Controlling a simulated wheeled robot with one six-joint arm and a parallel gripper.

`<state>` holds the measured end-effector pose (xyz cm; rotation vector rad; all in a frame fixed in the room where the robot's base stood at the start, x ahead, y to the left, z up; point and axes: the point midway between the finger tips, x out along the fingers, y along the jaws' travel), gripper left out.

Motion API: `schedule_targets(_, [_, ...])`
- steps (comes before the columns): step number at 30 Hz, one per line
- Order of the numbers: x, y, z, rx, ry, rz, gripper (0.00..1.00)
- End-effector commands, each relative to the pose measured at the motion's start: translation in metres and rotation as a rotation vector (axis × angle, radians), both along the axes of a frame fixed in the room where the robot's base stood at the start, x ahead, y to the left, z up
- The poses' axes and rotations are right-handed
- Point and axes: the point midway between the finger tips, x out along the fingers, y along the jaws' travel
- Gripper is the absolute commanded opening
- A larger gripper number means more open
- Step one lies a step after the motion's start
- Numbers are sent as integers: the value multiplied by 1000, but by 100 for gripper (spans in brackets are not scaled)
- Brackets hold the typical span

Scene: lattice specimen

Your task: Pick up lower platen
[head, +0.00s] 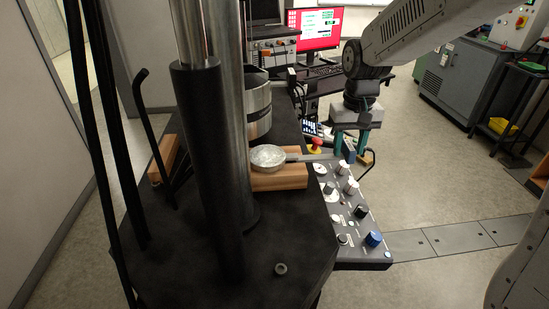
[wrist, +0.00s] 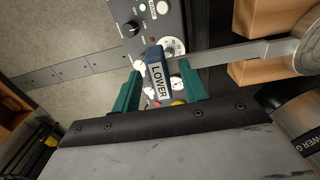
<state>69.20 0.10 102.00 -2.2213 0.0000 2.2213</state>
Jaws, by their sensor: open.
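The lower platen (head: 268,155) is a pale round disc with a flat bar handle pointing right, lying on a wooden block on the dark machine table. In the wrist view its disc (wrist: 308,52) is cut by the right edge, and the grey bar runs left to a dark blue grip (wrist: 158,76) labelled LOWER. My gripper (head: 349,150) is over the control panel at the handle's end. In the wrist view its teal fingers (wrist: 158,84) are open, one on each side of the labelled grip, with a visible gap on the left.
The wooden block (head: 280,180) supports the platen. A control panel (head: 352,215) with knobs and a red button (head: 316,143) lies below the handle. Thick dark and steel columns (head: 215,160) stand left of the platen. A steel cylinder (head: 258,105) stands behind it.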

Motion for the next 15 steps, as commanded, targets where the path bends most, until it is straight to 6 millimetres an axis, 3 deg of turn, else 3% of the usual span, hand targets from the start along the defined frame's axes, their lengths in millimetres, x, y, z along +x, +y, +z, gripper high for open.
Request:
schedule_targets(4, [0, 0, 0, 0, 0, 0, 41])
schedule_targets(8, [0, 0, 0, 0, 0, 0, 5])
schedule_targets(9, [0, 0, 1, 0, 0, 0, 0])
schedule_targets(15, [0, 0, 1, 0, 0, 0, 0])
